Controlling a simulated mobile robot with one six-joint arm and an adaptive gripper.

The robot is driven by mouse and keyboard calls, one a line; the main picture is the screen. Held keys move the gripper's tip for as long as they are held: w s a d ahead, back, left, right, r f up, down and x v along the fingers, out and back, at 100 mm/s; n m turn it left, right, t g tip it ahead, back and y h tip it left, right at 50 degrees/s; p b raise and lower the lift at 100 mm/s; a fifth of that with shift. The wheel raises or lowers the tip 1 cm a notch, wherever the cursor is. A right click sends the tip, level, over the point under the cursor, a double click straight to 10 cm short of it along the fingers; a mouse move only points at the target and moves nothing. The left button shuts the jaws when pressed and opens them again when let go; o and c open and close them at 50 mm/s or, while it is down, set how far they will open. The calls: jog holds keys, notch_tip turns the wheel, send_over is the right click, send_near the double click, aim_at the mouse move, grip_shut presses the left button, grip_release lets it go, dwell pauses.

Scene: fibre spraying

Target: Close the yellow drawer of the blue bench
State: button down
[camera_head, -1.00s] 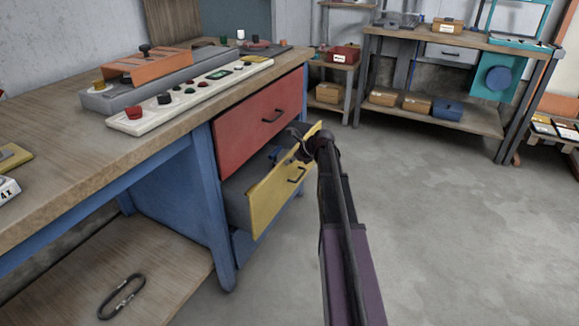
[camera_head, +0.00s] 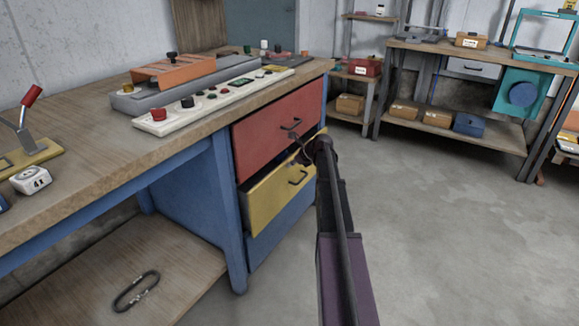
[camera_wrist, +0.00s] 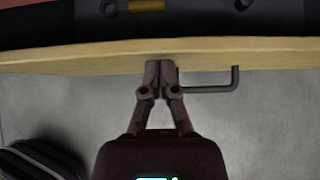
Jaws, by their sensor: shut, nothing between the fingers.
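The blue bench (camera_head: 190,185) stands at the left with a wooden top. Its yellow drawer (camera_head: 270,205), below a shut red drawer (camera_head: 270,130), stands slightly out from the bench, with a dark handle on its front. My gripper (camera_head: 297,158) is at the upper far part of the yellow front in the head view, partly hidden by my arm. In the wrist view, my gripper (camera_wrist: 159,66) is shut and empty, its fingertips at the yellow front panel (camera_wrist: 90,58), beside the dark handle (camera_wrist: 222,84). Contact looks likely but is not certain. A strip of the drawer's dark inside shows beyond the panel.
A control panel with buttons (camera_head: 210,103) and an orange-topped grey unit (camera_head: 180,75) lie on the bench top. A dark carabiner-like ring (camera_head: 136,291) lies on the lower shelf. Another bench (camera_head: 450,120) with boxes stands behind. The grey floor at right is clear.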

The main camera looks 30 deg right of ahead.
jog(key=shift+d, duration=0.15)
jog(key=shift+s, duration=0.15)
jog(key=shift+s+d, duration=0.2)
jog(key=shift+s, duration=0.2)
jog(key=s+f+p+v, duration=0.1)
jog(key=p+v, duration=0.6)
jog(key=v, duration=0.5)
jog(key=shift+d+f, duration=0.2)
jog(key=shift+d, duration=0.1)
jog(key=shift+s, duration=0.1)
jog(key=s+a, duration=0.5)
jog(key=a, duration=0.4)
jog(key=shift+a+t, duration=0.2)
jog(key=shift+t, duration=0.1)
